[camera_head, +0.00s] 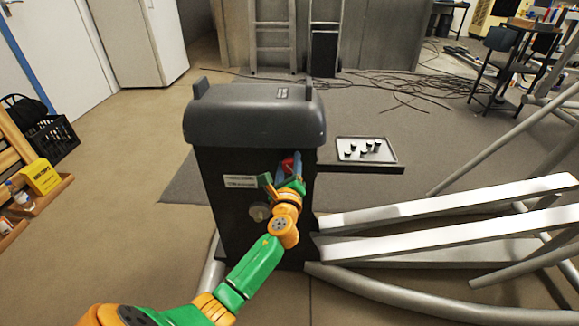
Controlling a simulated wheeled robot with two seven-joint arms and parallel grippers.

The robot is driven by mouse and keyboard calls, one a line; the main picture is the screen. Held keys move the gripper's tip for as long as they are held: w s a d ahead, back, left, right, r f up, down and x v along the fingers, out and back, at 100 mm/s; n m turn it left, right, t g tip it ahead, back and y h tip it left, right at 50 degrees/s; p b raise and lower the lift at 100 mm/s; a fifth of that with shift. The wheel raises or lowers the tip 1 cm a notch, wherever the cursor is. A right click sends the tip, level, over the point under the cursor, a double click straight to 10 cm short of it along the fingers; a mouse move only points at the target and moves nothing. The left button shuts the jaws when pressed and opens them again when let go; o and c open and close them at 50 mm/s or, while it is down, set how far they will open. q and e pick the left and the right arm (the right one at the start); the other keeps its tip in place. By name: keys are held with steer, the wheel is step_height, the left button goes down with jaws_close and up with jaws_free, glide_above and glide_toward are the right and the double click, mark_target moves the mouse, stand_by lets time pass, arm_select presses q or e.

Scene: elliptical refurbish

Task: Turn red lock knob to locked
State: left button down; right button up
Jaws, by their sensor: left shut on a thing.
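The red lock knob (287,166) shows as a small red patch on the upper right of the dark machine's (213,178) front face. My left gripper (284,173) is at the knob, at the end of my green and orange arm, and is shut on it. The fingers and wrist hide most of the knob, so its turn angle cannot be told. A pale label (241,181) and a round grey knob (260,212) sit on the front face, left of the gripper. My right gripper is not in view.
A dark tray (366,150) with several small dark pieces stands out to the machine's right. White and grey machine rails (440,205) fill the right side. A wooden rack with a yellow box (41,177) stands at left. Cables (400,88) lie behind. The floor left of the machine is clear.

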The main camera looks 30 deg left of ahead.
arm_select(q)
steer(key=n, duration=0.3)
steer(key=shift+f+b, duration=0.25)
steer(key=shift+b, duration=0.15)
steer(key=n, duration=0.2)
steer(key=shift+n+b, duration=0.3)
steer(key=shift+b, duration=0.1)
steer(key=n, duration=0.3)
steer(key=shift+f+b, duration=0.1)
steer(key=shift+b, duration=0.3)
steer(key=shift+n, duration=0.7)
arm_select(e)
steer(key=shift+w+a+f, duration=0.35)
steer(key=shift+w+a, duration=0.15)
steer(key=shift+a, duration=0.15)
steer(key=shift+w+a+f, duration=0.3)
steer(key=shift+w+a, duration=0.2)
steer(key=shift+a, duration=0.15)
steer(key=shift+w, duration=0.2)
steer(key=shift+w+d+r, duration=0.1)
arm_select(q)
steer(key=shift+c, duration=1.6)
jaws_free()
steer(key=shift+s, duration=0.1)
